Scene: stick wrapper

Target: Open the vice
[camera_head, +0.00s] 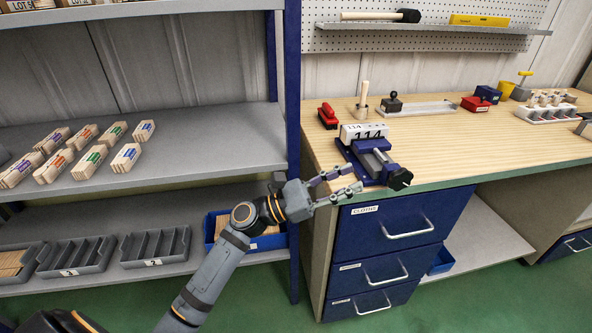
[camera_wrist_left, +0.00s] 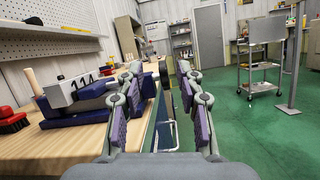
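The blue vice (camera_head: 372,158) sits at the front left corner of the wooden workbench, with a white block marked 114 (camera_head: 363,132) at its back. Its dark handle knob (camera_head: 400,179) points towards the bench's front edge. My left gripper (camera_head: 349,180) reaches in from the left, open and empty, its fingers just left of the knob. In the left wrist view the open fingers (camera_wrist_left: 162,98) frame a dark shape that looks like the knob (camera_wrist_left: 163,75), beyond the fingertips. The vice body (camera_wrist_left: 85,105) is to their left. The jaw gap is hard to see. My right gripper is not in view.
A red brush (camera_head: 328,116), a wooden-handled tool (camera_head: 363,100) and a clear-topped fixture (camera_head: 420,108) stand behind the vice. The blue drawers (camera_head: 385,245) lie below the bench edge. A grey shelf unit (camera_head: 200,150) with wooden stick bundles is at left.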

